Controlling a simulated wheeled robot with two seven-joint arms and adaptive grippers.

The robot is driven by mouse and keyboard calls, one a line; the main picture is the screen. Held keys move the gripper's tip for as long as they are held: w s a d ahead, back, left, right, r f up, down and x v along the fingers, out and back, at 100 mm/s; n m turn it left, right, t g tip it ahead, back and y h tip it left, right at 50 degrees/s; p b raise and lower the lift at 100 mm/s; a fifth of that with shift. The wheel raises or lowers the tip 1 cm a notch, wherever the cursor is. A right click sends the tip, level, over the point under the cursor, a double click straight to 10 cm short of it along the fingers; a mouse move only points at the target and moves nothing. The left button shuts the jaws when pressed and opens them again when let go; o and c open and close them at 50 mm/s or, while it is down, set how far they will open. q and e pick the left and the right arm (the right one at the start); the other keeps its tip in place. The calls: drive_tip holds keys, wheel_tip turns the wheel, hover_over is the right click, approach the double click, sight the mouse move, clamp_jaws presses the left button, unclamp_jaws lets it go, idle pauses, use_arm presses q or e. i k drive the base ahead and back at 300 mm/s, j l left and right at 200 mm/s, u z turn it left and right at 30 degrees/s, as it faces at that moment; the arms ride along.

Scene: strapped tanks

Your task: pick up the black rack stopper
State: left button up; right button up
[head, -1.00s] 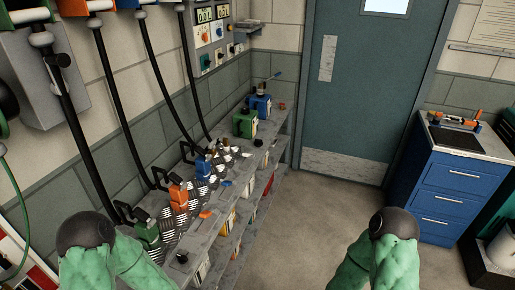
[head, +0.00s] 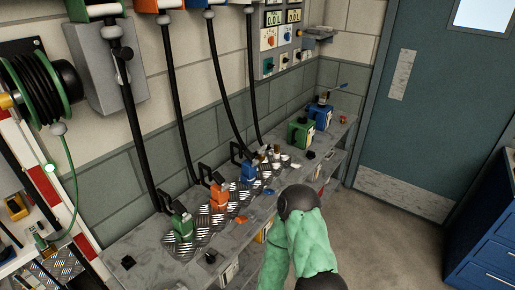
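Several small black pieces lie on the grey bench in the head view, and I cannot tell for sure which is the rack stopper. A round black piece (head: 210,257) lies near the bench's front edge, right of the green nozzle. A squarish black piece (head: 127,262) lies at the bench's near left end. Another small dark piece (head: 310,155) lies farther back, below the green can. A green-sleeved arm of mine with a black joint rises at the bottom centre and covers part of the bench front. Neither gripper shows.
The grey bench (head: 145,247) runs along the wall. Green (head: 182,226), orange (head: 217,197) and blue (head: 248,171) nozzles stand on it below black hoses. A green can (head: 298,132) and blue can (head: 320,115) stand at the far end. Floor is clear right of my arm.

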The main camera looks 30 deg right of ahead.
sight(310, 156)
drive_tip(key=i+l+u, duration=0.1)
drive_tip(key=l+u, duration=0.2)
drive_tip(key=l, duration=0.4)
drive_tip(key=l+u, duration=0.35)
drive_tip(key=l, duration=0.3)
drive_tip(key=l+u, duration=0.3)
drive_tip(key=l, duration=0.4)
drive_tip(key=k+l+u, duration=0.3)
drive_tip(key=l, duration=0.35)
drive_tip(key=i, duration=0.1)
